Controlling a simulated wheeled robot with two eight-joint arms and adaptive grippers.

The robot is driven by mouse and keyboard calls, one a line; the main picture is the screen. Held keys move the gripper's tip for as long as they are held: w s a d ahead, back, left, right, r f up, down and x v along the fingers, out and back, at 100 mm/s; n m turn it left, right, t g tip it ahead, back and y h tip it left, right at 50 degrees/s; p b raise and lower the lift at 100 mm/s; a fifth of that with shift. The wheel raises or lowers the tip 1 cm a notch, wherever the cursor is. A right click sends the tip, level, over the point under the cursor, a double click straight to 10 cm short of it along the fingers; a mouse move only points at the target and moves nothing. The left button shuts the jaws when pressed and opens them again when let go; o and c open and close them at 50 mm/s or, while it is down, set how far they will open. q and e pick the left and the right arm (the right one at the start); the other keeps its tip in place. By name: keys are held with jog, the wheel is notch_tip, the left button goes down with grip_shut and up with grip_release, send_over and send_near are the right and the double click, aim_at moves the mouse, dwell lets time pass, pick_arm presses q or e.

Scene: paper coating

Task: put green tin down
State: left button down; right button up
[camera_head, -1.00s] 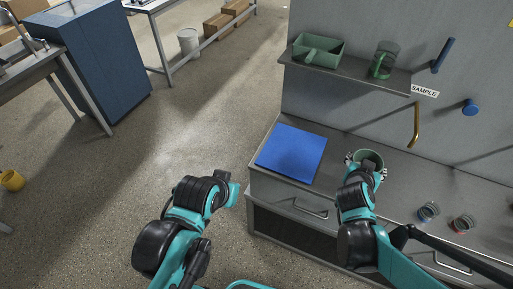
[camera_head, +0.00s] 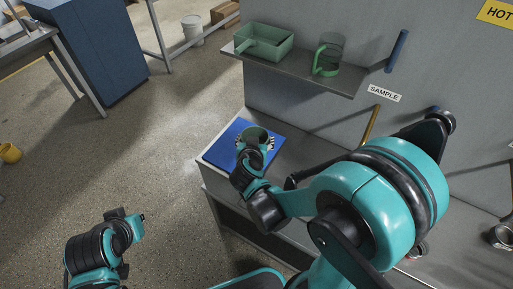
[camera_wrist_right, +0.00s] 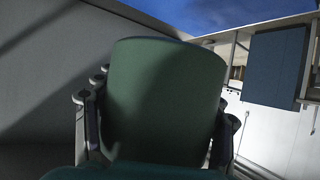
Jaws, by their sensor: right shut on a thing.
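The green tin (camera_head: 257,133) is over the blue mat (camera_head: 222,152) on the grey counter. My right gripper (camera_head: 255,143) is shut on the tin, with fingers at both sides. In the right wrist view the tin (camera_wrist_right: 160,100) fills the middle between the fingers and looks upright. I cannot tell whether its base touches the mat. My left gripper (camera_head: 138,224) is at the lower left, away from the counter; its fingers are too small to read.
A glass jar (camera_head: 500,237) stands at the right. My right arm hides much of the counter.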

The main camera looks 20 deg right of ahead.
jog(key=f, duration=0.2)
jog(key=d+f+b, duration=0.1)
jog(key=shift+w+m+h, duration=0.25)
jog(key=shift+m+h, duration=0.05)
jog(key=w+a+f+b, duration=0.1)
jog(key=w+f, duration=0.1)
jog(key=w, duration=0.1)
jog(key=w+a+f+b, duration=0.1)
jog(key=w+f, duration=0.1)
jog(key=w, duration=0.1)
jog(key=w+a+f+b, duration=0.2)
jog(key=w, duration=0.1)
jog(key=shift+w, duration=0.25)
notch_tip(320, 180, down, 4)
jog(key=shift+d+r+b, duration=0.1)
jog(key=shift+b, duration=1.05)
jog(key=o, duration=1.3)
